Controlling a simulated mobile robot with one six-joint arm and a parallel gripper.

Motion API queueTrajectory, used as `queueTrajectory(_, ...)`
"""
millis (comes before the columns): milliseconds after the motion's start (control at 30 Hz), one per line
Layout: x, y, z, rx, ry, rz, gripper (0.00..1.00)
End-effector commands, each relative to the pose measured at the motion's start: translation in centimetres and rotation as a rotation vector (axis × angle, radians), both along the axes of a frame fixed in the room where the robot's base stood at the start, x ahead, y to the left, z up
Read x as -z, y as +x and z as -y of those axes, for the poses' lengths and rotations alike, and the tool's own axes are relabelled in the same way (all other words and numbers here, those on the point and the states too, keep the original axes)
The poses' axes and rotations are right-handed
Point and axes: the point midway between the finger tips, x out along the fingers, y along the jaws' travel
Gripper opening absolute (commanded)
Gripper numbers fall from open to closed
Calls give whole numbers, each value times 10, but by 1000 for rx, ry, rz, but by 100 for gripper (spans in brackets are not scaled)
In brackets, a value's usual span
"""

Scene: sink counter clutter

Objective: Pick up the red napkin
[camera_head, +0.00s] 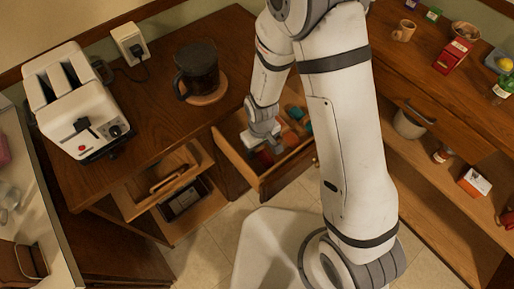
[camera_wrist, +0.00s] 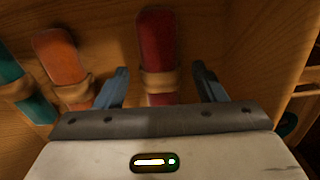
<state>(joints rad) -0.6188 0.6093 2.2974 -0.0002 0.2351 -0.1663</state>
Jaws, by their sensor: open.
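The red napkin (camera_wrist: 157,50) is rolled, with a tan ring around it, and lies in the open wooden drawer (camera_head: 234,158). In the wrist view it extends up from between my gripper's (camera_wrist: 161,70) two blue-grey fingers. The fingers are apart, one on each side of it, with visible gaps. The near end of the napkin is hidden behind the gripper body. In the head view my gripper (camera_head: 263,142) reaches down into the drawer, and the napkin there is mostly hidden.
An orange napkin (camera_wrist: 62,55) lies just left of the left finger, with a teal napkin (camera_wrist: 38,108) farther left. The drawer's side wall (camera_wrist: 262,45) stands close on the right. A toaster (camera_head: 78,100) and a dark mug (camera_head: 197,68) stand on the counter above.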

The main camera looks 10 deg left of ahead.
Motion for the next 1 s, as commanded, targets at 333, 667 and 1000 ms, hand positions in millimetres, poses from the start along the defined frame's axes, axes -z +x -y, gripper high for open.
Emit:
queueTrajectory(333,18,0,0,0,0,1,64)
queueTrajectory(667,18,0,0,-1,0,1,46)
queueTrajectory(1000,18,0,-1,-2,0,1,18)
